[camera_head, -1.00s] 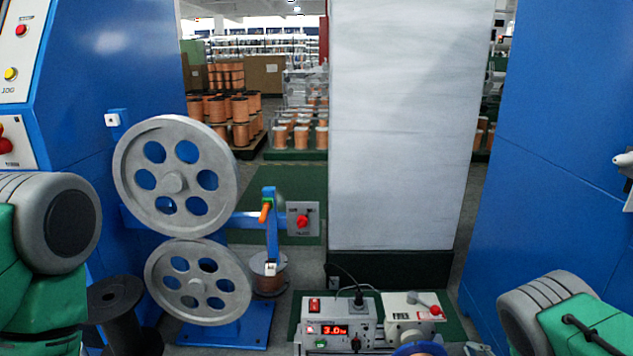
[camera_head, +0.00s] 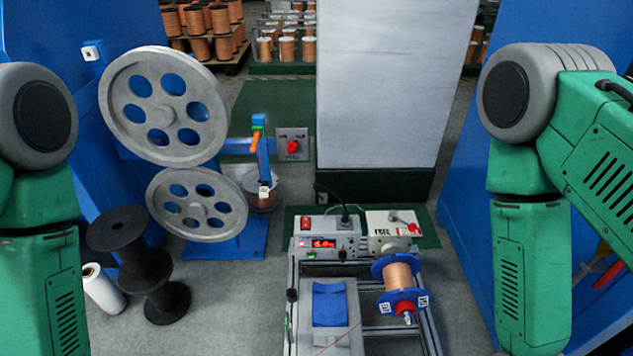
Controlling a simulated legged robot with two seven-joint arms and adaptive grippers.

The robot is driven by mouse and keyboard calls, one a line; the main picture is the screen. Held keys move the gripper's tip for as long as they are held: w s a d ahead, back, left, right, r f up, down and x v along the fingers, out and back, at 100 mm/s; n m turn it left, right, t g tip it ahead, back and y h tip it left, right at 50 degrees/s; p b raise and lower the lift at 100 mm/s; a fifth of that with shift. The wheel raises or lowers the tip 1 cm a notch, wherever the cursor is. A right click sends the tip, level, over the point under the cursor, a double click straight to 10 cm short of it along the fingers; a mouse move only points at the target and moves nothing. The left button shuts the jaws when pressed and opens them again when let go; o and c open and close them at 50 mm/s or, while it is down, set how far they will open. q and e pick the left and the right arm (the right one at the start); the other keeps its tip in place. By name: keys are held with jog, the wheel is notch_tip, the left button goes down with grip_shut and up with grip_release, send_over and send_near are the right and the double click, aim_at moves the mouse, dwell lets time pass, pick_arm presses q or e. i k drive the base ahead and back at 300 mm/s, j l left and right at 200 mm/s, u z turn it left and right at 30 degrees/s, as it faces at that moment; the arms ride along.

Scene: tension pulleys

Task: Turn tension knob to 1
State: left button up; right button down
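I cannot tell for sure which control is the tension knob. A red knob (camera_head: 293,147) sits on a small grey plate (camera_head: 281,135) beside the two large grey pulleys, the upper one (camera_head: 164,105) and the lower one (camera_head: 197,204). A grey control box (camera_head: 328,226) with a red lit display (camera_head: 323,243) stands on the bench; a small dark knob (camera_head: 343,255) is on its front. Knob markings are too small to read. My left arm is at the left edge and my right arm at the right. Neither gripper is in view.
A blue-flanged copper spool (camera_head: 398,277) is mounted on the bench frame, with a blue block (camera_head: 329,303) to its left. Black empty spools (camera_head: 167,296) and a white roll (camera_head: 103,290) stand on the floor at left. A white pillar (camera_head: 380,85) rises behind the bench.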

aim_at(342, 255)
jog(key=l+z, duration=0.15)
jog(key=z, duration=0.25)
jog(key=l+z, duration=0.2)
jog(key=z, duration=0.2)
jog(key=l+z, duration=0.15)
jog(key=z, duration=0.25)
